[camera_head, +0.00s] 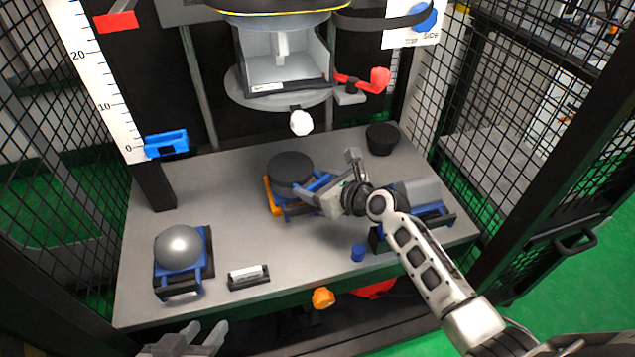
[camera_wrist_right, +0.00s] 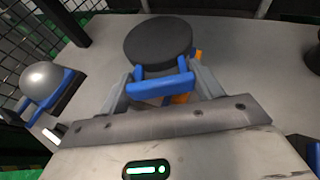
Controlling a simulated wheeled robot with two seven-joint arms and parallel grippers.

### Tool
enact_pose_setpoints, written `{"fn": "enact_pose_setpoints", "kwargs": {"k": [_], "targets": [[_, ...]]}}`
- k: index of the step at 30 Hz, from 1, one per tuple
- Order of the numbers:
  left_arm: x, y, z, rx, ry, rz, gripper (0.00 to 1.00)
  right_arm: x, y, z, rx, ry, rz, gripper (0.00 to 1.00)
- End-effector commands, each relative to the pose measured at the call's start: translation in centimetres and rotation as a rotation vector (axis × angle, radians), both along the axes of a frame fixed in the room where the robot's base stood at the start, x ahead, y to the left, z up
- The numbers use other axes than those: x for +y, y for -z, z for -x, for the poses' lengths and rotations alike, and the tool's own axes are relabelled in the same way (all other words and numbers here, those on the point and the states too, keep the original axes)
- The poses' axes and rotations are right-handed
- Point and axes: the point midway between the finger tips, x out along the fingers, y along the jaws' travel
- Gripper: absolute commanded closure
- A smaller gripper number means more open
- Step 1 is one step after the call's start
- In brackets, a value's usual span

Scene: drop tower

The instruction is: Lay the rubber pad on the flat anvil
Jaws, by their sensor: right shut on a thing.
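A thick dark round disc (camera_head: 290,168), which looks like the rubber pad, sits level in the middle of the table above orange (camera_head: 273,197) and blue parts. It also shows in the right wrist view (camera_wrist_right: 158,40), just beyond a blue handle (camera_wrist_right: 160,86). My right gripper (camera_head: 312,187) is shut on this blue handle, one finger at each end. I cannot tell whether the disc touches what is below it, and no separate flat anvil face shows under it. My left gripper (camera_head: 203,337) is open and empty at the bottom edge of the head view.
A grey dome on a blue carrier (camera_head: 180,248) stands at the left. A grey block (camera_head: 418,191) stands at the right, partly behind my right arm. A black tub (camera_head: 382,139) is at the back. The drop carriage (camera_head: 285,75) hangs above. Bare table lies at the left back.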

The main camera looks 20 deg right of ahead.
Motion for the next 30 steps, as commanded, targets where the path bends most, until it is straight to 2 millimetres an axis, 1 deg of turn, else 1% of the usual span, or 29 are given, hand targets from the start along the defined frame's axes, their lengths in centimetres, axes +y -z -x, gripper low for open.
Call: {"fn": "enact_pose_setpoints", "kwargs": {"k": [14, 26, 27, 29, 30], "targets": [[0.18, -0.31, -0.30, -0.008, -0.002, -0.003, 0.64, 0.01, -0.13, -0.03, -0.003, 0.001, -0.002, 0.69], [0.29, -0.42, -0.09, -0.004, -0.005, -0.005, 0.64, 0.01, 0.15, 0.10, -0.005, 0.001, -0.002, 0.69], [0.29, -0.43, -0.09, -0.004, -0.005, -0.005, 0.64, 0.01, 0.15, 0.10, -0.005, 0.001, -0.002, 0.32], [0.29, -0.43, -0.09, -0.004, -0.005, -0.005, 0.64, 0.00, 0.16, 0.10, -0.004, 0.001, -0.002, 0.15], [0.30, -0.43, -0.10, -0.004, -0.005, -0.005, 0.64, 0.00, 0.18, 0.11, -0.004, 0.001, -0.002, 0.09]]}}
